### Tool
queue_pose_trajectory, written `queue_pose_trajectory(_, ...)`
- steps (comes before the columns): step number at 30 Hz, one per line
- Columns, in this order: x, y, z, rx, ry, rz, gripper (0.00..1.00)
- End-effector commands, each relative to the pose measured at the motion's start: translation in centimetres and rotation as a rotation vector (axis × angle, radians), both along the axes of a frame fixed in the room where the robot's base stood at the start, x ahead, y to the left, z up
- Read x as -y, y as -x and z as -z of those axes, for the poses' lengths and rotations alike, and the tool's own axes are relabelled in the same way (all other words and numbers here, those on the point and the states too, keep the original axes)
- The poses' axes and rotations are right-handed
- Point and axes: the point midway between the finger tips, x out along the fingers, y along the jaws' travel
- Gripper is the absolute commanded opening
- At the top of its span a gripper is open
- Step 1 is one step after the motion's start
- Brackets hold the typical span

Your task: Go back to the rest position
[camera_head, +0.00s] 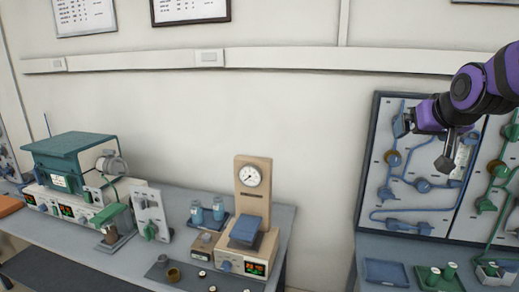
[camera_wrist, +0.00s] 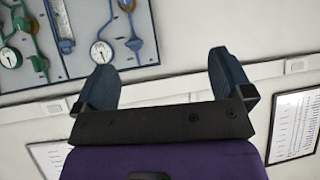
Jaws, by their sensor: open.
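My gripper (camera_head: 426,148) is at the upper right of the head view, raised in front of the panel board (camera_head: 372,150) and above the right-hand table. In the wrist view my gripper (camera_wrist: 165,80) has its two dark blue fingers spread wide apart. Nothing is between them. Beyond the fingers the wrist view shows the wall and part of a board with gauges and pipes (camera_wrist: 85,72). The arm hides part of the board in the head view.
The left table (camera_head: 275,215) holds a green-topped furnace (camera_head: 72,155), a beige gauge stand (camera_head: 252,185) and blue-capped jars (camera_head: 197,212). A blue tray (camera_head: 385,272) and a green tray (camera_head: 440,280) lie on the right table. A gap separates the tables.

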Motion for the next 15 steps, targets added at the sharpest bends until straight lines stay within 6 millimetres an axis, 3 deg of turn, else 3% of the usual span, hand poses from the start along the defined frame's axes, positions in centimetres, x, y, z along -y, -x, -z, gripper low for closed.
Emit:
queue_pose_trajectory(1, -0.7, 2.1, -0.2, -0.03, -0.004, -0.012, 0.98)
queue_pose_trajectory(9, -3.7, 13.1, 1.1, -0.241, -0.016, -0.073, 0.98)
queue_pose_trajectory(15, -5.0, 20.2, 2.7, -0.379, -0.015, -0.109, 0.98)
